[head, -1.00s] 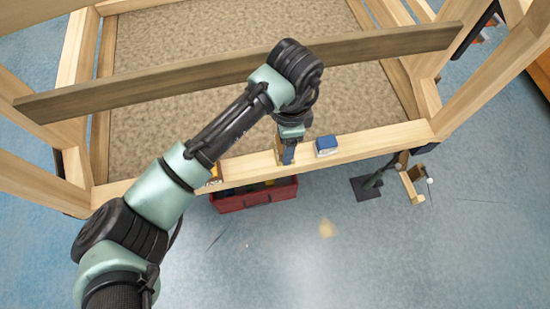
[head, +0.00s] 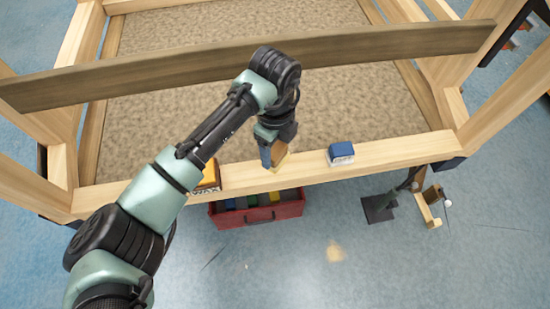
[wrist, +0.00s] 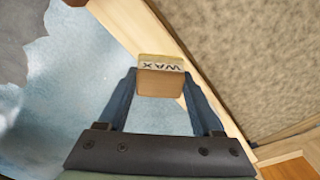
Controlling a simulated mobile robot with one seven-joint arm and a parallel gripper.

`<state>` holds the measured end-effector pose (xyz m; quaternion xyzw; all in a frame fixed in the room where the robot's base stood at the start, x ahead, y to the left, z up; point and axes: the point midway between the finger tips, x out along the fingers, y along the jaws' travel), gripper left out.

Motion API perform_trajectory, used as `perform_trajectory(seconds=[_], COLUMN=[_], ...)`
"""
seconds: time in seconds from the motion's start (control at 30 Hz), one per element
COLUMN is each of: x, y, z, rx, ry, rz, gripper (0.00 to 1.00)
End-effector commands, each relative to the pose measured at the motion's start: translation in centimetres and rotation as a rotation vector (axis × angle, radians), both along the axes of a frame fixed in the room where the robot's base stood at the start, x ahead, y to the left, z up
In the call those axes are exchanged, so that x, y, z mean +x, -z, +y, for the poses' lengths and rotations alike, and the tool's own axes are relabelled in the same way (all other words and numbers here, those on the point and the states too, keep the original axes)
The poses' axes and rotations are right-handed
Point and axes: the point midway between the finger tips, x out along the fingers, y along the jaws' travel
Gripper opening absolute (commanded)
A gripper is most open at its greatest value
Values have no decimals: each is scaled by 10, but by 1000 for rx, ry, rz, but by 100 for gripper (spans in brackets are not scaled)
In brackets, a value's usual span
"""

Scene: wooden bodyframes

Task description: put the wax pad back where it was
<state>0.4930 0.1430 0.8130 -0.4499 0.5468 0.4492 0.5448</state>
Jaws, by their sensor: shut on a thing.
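The wax pad (wrist: 160,78) is a small tan-brown block with a pale side marked WAX. It sits between the two blue fingertips of my gripper (wrist: 160,86) in the wrist view. In the head view my gripper (head: 272,160) points down at the front wooden beam (head: 305,167), and the pad (head: 280,154) shows partly behind the fingers. I cannot tell whether the pad touches the beam. An orange box (head: 208,174) with a WAX label stands on the beam to the left, partly hidden by my arm.
A blue-topped block (head: 341,151) sits on the beam right of my gripper. A red bin (head: 260,211) with coloured items is on the floor below. A dark plank (head: 180,75) crosses the frame behind my gripper. A dark stand (head: 378,207) is at lower right.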

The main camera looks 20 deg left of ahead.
Motion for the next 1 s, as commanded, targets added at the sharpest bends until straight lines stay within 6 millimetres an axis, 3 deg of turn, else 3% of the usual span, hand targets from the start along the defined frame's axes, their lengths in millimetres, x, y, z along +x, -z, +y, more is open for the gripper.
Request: perform_trajectory(seconds=[0.33, 0.7, 0.73, 0.87, 1.0], x=[0, 0, 0, 0, 0], y=[39, 45, 44, 44, 44], z=[1, 0, 0, 0, 0], rx=[2, 1, 1, 1, 1], ry=[-3, -2, -2, -2, -2], rz=[1, -1, -1, -1, -1], gripper=[22, 22, 70, 93, 96])
